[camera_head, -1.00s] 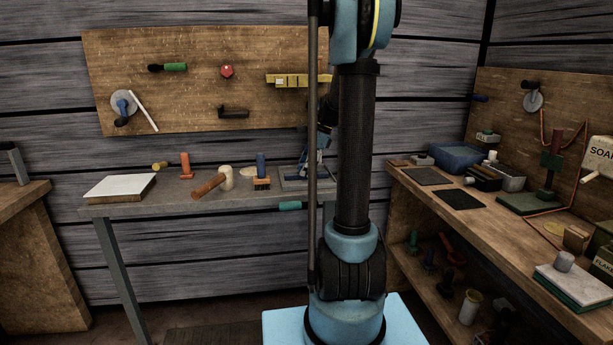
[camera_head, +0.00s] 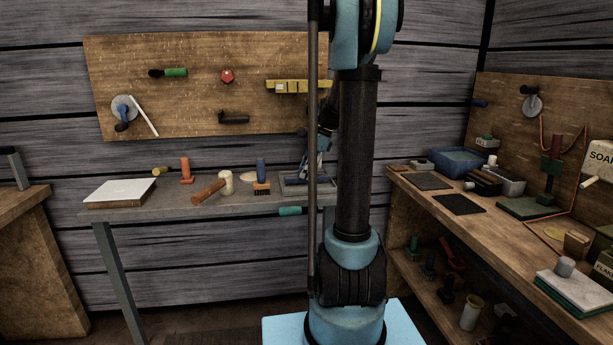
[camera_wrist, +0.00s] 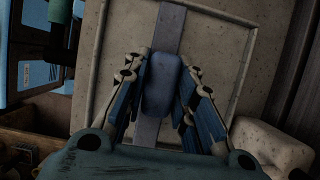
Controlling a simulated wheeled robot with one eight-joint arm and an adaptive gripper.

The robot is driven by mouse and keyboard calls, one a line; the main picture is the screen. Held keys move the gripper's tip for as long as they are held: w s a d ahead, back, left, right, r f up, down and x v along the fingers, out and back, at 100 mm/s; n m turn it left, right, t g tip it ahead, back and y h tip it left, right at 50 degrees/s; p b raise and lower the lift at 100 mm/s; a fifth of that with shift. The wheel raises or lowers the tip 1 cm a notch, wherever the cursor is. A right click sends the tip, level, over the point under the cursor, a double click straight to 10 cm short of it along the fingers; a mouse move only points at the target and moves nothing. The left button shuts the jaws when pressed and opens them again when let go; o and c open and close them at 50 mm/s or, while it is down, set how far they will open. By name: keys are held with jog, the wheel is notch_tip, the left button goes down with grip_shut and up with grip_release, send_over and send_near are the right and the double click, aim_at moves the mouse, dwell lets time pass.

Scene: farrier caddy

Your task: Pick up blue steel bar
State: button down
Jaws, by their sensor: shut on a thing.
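The blue steel bar (camera_wrist: 160,86) shows in the wrist view as a blue-grey block on a long flat grey-blue strip. The strip runs from the top edge down between my fingers. My gripper (camera_wrist: 160,92) has one blue finger on each side of the block and is shut on it. Beneath lies a pale, shallow rimmed tray (camera_wrist: 213,75). In the head view my gripper (camera_head: 314,165) is low over the tray (camera_head: 298,190) at the right end of the grey table, partly behind my arm. The bar cannot be made out there.
The grey table (camera_head: 150,212) also holds a brush (camera_head: 261,180), a brown roll (camera_head: 208,192), a pale cylinder (camera_head: 226,182), an orange-handled tool (camera_head: 186,172) and a white slab (camera_head: 120,191). A pegboard (camera_head: 190,60) hangs behind. A cluttered wooden bench (camera_head: 500,235) stands right.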

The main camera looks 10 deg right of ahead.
aim_at(302, 166)
notch_tip(302, 166, up, 6)
jog(key=shift+r, duration=0.1)
jog(key=s, duration=1.9)
jog(key=shift+f, duration=0.2)
jog(key=c, duration=2)
grip_release()
grip_shut()
